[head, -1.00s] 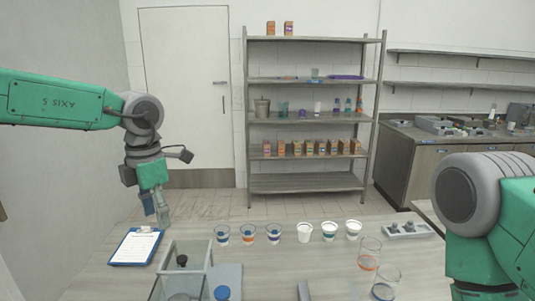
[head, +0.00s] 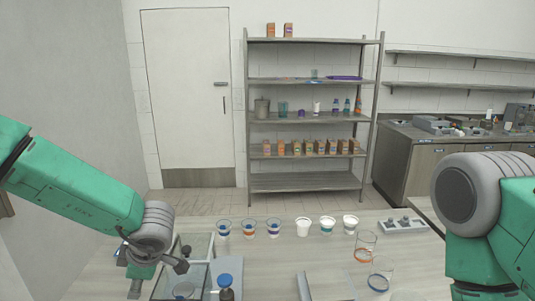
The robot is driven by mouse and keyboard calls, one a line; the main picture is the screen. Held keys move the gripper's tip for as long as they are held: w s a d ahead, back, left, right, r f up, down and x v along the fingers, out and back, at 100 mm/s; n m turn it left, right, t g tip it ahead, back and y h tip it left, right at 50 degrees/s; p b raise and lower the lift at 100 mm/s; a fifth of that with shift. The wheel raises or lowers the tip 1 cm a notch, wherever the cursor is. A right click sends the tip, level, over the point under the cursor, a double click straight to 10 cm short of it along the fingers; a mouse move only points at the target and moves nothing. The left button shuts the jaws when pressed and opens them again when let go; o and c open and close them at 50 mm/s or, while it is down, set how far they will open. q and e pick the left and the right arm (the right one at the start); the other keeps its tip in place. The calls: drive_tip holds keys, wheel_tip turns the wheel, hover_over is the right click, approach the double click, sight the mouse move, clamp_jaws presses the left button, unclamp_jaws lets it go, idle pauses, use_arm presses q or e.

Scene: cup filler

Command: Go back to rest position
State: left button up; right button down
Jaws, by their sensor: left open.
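My left arm comes in from the left and bends down at the wrist. The wrist covers most of the clipboard area. My right arm fills the right edge, and its gripper is out of view.
Several small cups (head: 248,229) stand in a row across the table. The table's middle is mostly bare.

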use_arm(q)
drive_tip(key=s+f+m, duration=0.4)
drive_tip(key=f, duration=0.1)
drive_tip(key=s+f+m+t+h, duration=0.1)
drive_tip(key=s+f+m, duration=0.3)
drive_tip(key=f, duration=0.1)
drive_tip(key=s+f+m+t+h, duration=0.1)
drive_tip(key=s+f+m, duration=0.2)
drive_tip(key=s+f, duration=0.1)
drive_tip(key=shift+s+a+f+m, duration=0.3)
drive_tip(key=shift+f+m, duration=0.1)
drive_tip(key=shift+f, duration=0.15)
drive_tip(key=s+f+m+g+h, duration=0.2)
drive_tip(key=s+m, duration=0.2)
drive_tip(key=s, duration=0.7)
drive_tip(key=s+f+m+g+h, duration=0.15)
drive_tip(key=s+m, duration=0.35)
drive_tip(key=s, duration=0.6)
wheel_tip(320, 180, down, 18)
drive_tip(key=w+d+b, duration=0.2)
drive_tip(key=b, duration=1.6)
drive_tip(key=shift+f+m+b, duration=0.15)
drive_tip(key=shift+m+b, duration=0.15)
drive_tip(key=shift+m, duration=0.1)
drive_tip(key=shift+g, duration=0.25)
drive_tip(key=shift+w, duration=0.1)
